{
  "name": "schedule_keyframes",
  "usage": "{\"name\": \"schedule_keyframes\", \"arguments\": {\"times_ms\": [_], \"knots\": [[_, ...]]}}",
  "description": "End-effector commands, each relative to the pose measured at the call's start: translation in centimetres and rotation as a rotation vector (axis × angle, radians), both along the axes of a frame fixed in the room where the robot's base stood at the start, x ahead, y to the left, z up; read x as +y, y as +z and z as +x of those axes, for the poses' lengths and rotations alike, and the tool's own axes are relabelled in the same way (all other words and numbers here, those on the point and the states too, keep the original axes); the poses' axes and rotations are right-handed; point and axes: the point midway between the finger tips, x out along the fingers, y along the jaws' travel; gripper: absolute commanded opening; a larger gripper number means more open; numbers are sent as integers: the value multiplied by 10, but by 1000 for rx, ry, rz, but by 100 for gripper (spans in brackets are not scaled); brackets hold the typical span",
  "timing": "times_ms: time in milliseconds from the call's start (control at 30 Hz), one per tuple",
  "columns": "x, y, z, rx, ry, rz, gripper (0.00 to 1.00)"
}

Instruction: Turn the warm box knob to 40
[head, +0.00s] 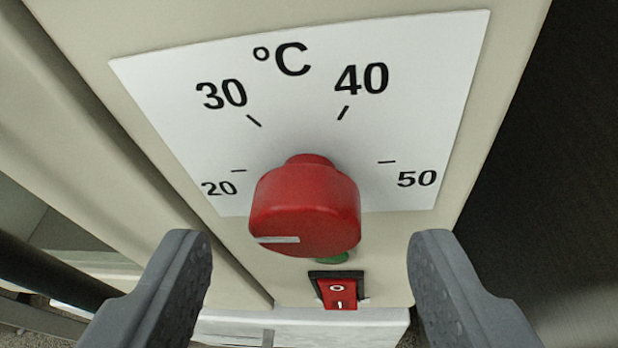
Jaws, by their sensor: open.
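The red warm box knob (305,205) stands out from a white dial plate (300,130) marked 20, 30, 40 and 50 under °C. The 40 mark is above and right of the knob. A pale line (276,240) on the knob's face runs from near its centre to its left edge, pointing left towards the 20 side, not at 40. My gripper (310,245) is open, one finger left and one right of the knob, with clear gaps on both sides. No finger appears to touch the knob.
Below the knob is a red rocker switch (338,291) marked O and I. A green round part (333,258) is mostly hidden behind the knob. The cream panel (500,115) ends at the right against a dark area.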

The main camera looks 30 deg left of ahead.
Motion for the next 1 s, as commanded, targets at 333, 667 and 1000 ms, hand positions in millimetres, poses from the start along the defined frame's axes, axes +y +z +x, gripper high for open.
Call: {"name": "schedule_keyframes", "arguments": {"times_ms": [333, 667, 1000], "knots": [[10, -8, 21, -2, 0, -2, 55], [12, -9, 22, -2, 1, -1, 55], [8, -9, 22, -1, -1, 1, 11]]}}
